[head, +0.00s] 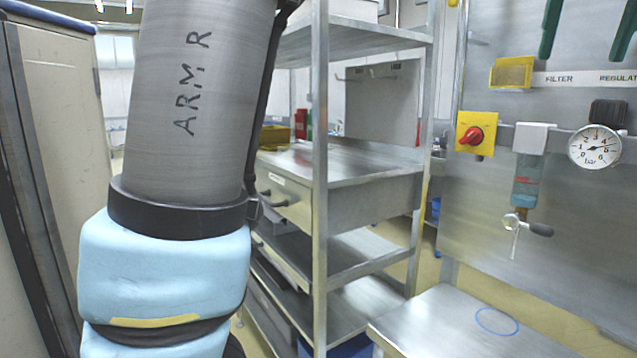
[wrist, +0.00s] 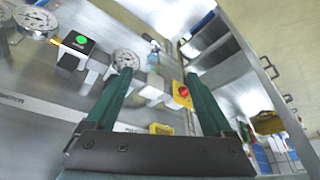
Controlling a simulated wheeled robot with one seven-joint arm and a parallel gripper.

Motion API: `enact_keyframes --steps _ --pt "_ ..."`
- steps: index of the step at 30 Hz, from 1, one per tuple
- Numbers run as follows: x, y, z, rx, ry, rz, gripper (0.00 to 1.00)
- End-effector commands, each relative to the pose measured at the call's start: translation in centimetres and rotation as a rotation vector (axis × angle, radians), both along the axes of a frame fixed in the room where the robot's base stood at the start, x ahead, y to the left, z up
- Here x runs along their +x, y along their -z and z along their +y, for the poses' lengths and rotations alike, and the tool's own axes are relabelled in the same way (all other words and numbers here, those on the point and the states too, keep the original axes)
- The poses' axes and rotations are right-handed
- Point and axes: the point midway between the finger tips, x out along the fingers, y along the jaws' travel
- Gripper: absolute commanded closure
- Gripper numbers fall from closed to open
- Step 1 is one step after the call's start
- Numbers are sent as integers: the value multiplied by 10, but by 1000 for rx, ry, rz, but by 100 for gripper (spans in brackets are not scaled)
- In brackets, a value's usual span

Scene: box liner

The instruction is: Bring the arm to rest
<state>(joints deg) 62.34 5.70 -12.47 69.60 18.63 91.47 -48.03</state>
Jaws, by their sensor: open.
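My arm (head: 195,110) fills the left of the head view as a grey link marked "ARM R", with a dark collar and a light blue padded cover below it. My gripper (head: 588,40) shows at the top right of the head view as two green fingertips pointing down in front of the steel panel. In the wrist view my gripper (wrist: 156,78) has its two green fingers spread wide apart with nothing between them. The middle of the arm, between the grey link and the gripper, is outside the head view.
The steel panel (head: 560,200) carries a red knob on yellow (head: 474,135), a filter (head: 528,175) and a gauge (head: 594,147). A steel bench (head: 450,325) with a blue ring is clear. Steel shelving (head: 320,190) stands behind my arm; a pale cabinet (head: 65,130) is at left.

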Motion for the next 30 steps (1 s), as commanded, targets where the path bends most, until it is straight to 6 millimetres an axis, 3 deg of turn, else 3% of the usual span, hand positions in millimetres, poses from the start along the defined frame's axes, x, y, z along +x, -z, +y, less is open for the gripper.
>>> enact_keyframes --steps 8,13,16,20,24,27,30 --pt "46 45 16 36 -7 17 14" --pt "85 90 38 64 -14 40 14" --pt "113 127 64 80 -27 64 14" --pt "151 190 118 95 -57 107 14" --pt "173 259 190 92 -104 155 14" --pt "173 306 246 82 -146 186 14" --pt "161 348 300 68 -198 210 14"
